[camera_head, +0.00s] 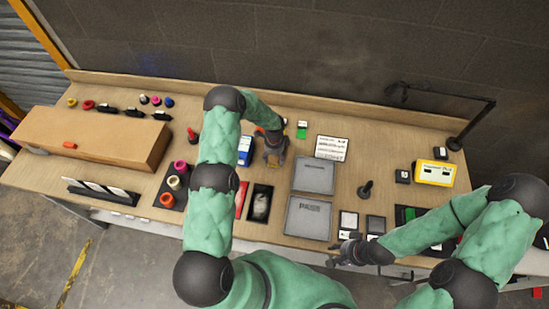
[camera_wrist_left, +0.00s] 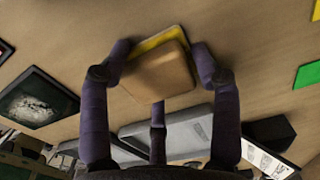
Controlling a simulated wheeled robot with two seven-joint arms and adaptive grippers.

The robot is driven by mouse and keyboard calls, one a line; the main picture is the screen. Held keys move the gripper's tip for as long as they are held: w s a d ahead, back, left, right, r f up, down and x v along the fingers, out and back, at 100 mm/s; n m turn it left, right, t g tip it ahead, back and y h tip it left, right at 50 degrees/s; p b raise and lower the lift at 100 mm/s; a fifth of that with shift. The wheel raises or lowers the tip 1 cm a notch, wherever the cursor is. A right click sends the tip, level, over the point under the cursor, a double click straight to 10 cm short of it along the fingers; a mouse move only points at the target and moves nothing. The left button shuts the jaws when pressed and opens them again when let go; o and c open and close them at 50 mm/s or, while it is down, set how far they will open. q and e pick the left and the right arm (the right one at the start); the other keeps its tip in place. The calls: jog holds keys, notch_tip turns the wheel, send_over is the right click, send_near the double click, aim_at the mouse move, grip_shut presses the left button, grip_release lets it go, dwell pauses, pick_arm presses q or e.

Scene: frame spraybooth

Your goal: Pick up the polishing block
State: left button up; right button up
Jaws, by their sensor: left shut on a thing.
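The polishing block, a tan block with a yellow layer along one side, sits between the purple fingers of my left gripper in the left wrist view (camera_wrist_left: 158,75). My left gripper (camera_head: 275,158) is shut on it over the back middle of the bench. In the head view the gripper and wrist mostly cover the block. I cannot tell whether it is touching the bench or lifted. My right gripper (camera_head: 340,254) is low at the bench's front edge, away from the block; its fingers are too small to read.
Right of the left gripper lie two grey plates (camera_head: 314,175) and a printed sheet (camera_head: 331,148). A black tray (camera_head: 262,187) with a grey item is in front. A blue item (camera_head: 245,150) is close on the left. A yellow box (camera_head: 434,173) stands at the right.

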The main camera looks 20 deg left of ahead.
pick_arm(q)
jog(key=shift+r, duration=0.65)
jog(key=shift+r+b, duration=0.45)
jog(key=shift+r, duration=0.45)
jog(key=s+d+r+b, duration=0.2)
jog(key=s+d+r, duration=0.2)
jog(key=s+r, duration=0.6)
jog(key=shift+s+d, duration=0.4)
jog(key=shift+s, duration=1.15)
